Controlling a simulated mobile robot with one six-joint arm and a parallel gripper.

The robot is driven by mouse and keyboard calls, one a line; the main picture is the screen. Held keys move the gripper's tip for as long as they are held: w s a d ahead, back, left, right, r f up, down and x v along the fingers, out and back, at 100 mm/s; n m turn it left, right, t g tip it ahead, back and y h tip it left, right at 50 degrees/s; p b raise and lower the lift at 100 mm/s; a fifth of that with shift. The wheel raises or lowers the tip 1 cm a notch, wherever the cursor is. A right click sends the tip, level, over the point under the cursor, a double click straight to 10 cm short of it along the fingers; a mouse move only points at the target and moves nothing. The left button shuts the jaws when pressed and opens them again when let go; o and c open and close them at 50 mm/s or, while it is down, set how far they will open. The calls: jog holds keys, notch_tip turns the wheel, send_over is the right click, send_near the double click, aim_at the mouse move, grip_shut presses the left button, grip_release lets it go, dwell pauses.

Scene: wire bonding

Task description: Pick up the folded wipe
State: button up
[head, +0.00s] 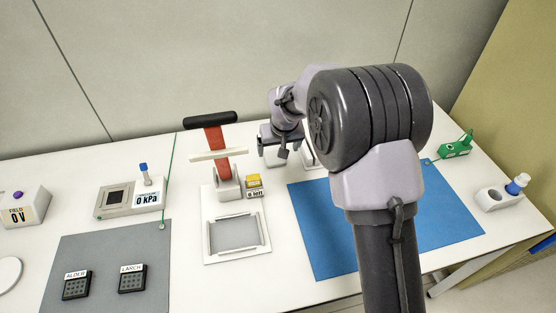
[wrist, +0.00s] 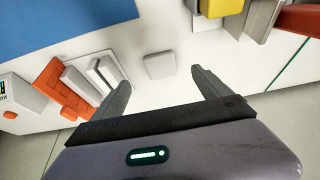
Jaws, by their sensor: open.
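A small pale square pad with rounded corners, which looks like the folded wipe (wrist: 159,65), lies flat on the white bench in the wrist view. My gripper (wrist: 160,80) is open and empty, with its two fingers spread on either side of the pad's near edge. I cannot tell how high the fingertips are above the bench. In the head view my gripper (head: 284,152) is at the back of the bench, partly behind my arm. I cannot make out the wipe there.
An orange holder (wrist: 65,90) with pale blocks stands close to the left finger. A yellow-topped block (wrist: 222,7) is at upper right. The blue mat (head: 305,225) is right of the press with the red lever (head: 216,150). The grey mat (head: 105,250) lies left.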

aim_at(276, 160)
jog(key=b+x, duration=0.4)
jog(key=x, duration=0.5)
jog(key=shift+w+a+f, duration=0.1)
jog(key=shift+w+f, duration=0.15)
jog(key=shift+w, duration=0.1)
jog(key=shift+r, duration=0.1)
jog(key=c, duration=1.5)
jog(key=shift+r+p, duration=1.4)
jog(key=shift+r, duration=0.7)
jog(key=shift+c, duration=0.2)
jog(key=s+d+p, duration=0.1)
jog(key=s+d, duration=0.1)
jog(key=s, duration=0.3)
jog(key=s+d+p, duration=0.1)
jog(key=s+d, duration=0.1)
jog(key=s, duration=0.3)
jog(key=s+d+p, duration=0.1)
jog(key=s, duration=0.4)
jog(key=shift+d+r, duration=0.4)
